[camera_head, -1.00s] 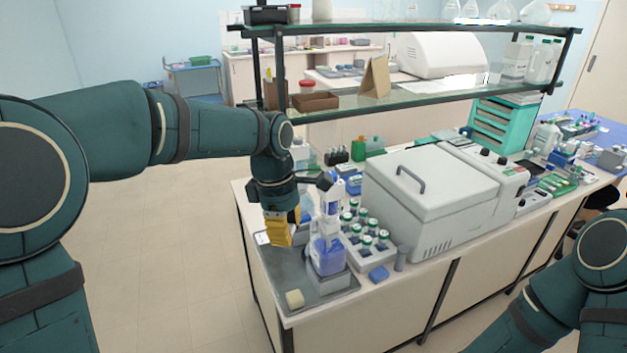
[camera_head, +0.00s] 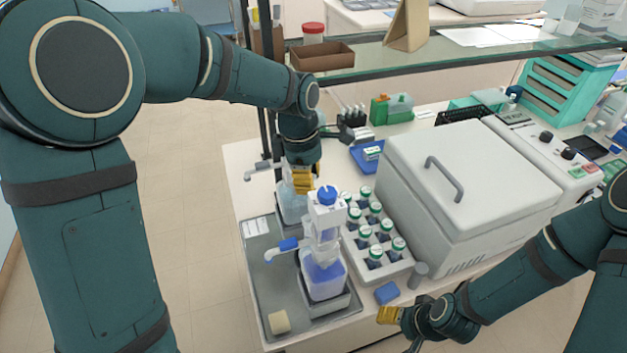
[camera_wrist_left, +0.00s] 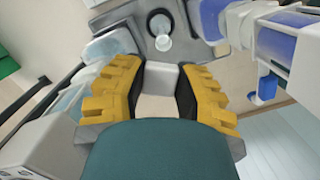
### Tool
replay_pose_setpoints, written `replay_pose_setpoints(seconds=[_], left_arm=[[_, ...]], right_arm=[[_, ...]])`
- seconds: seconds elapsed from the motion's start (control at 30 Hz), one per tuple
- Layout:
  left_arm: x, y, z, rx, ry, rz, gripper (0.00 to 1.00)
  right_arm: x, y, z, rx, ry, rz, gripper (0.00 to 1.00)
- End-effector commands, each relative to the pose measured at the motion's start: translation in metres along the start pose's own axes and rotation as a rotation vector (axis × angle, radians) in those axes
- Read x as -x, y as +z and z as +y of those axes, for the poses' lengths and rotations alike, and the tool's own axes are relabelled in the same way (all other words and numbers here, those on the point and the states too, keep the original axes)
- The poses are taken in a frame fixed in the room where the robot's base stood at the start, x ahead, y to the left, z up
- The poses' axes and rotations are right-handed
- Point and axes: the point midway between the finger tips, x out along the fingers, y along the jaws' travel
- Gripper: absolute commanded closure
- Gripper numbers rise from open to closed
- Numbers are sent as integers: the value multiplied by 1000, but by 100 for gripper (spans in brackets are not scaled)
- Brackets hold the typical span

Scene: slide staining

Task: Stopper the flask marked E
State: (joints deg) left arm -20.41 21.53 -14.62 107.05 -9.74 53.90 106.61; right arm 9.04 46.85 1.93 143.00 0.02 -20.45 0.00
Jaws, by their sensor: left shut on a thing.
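My left gripper (camera_head: 303,182) points down just behind and left of the white dispenser bottle. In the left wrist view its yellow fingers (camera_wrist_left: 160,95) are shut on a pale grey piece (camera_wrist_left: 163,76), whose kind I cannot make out. I cannot find a letter E on any vessel, so I cannot tell which is the flask marked E. My right gripper (camera_head: 388,315) is at the bench's front edge, seen partly, and its jaws are too small to read.
The dispenser bottle (camera_head: 326,225) with blue liquid stands on the grey tray (camera_head: 262,262), close to my left gripper. A cream block (camera_head: 279,322) lies on the tray. A rack (camera_head: 397,268) of green-capped vials and a large white lidded machine (camera_head: 470,190) stand right. A glass shelf (camera_head: 420,62) hangs above.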

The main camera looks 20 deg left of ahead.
Motion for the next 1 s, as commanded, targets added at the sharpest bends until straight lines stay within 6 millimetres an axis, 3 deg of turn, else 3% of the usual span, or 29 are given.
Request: replay_pose_setpoints(seconds=[0.03,0.2,0.47,1.0], left_arm=[[-16,-2,-2,0,-4,1,83],[-39,-5,-3,-1,-1,-1,83],[-49,-6,-2,-2,2,-2,83],[-90,-11,-2,-1,1,-2,83]], right_arm=[[-4,1,2,-1,0,-1,38],[-6,2,3,-2,1,0,38],[-14,2,5,-2,1,1,38],[-49,6,17,-2,8,3,38]])
